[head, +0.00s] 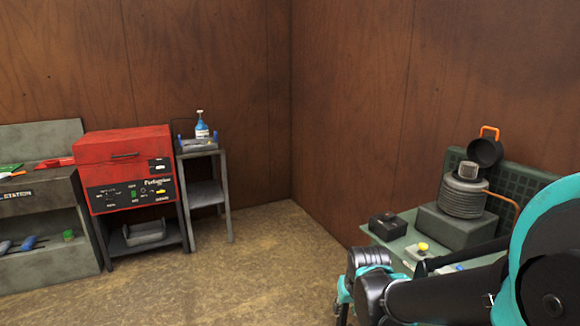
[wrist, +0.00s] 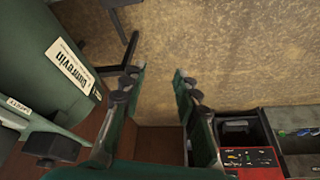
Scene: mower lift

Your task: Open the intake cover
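A grey engine-like unit (head: 458,226) with a ribbed round housing (head: 461,197) stands on a green bench (head: 402,236) at the right of the head view. A small pale cylinder (head: 467,170) tops the housing. A round black cup-shaped part (head: 484,152) with an orange handle (head: 490,131) stands tilted up behind the housing; it may be the intake cover, but I cannot be sure. My gripper (wrist: 158,82) is open and empty in the wrist view, its fingers apart over bare floor. In the head view my arm hides part of the bench front.
A red cabinet (head: 125,160) stands by a grey stand (head: 205,190) holding a blue bottle (head: 201,130). A grey workstation (head: 45,215) is at far left. A small black box (head: 388,225) sits on the bench. A green labelled body (wrist: 45,60) is close left in the wrist view. The middle floor is clear.

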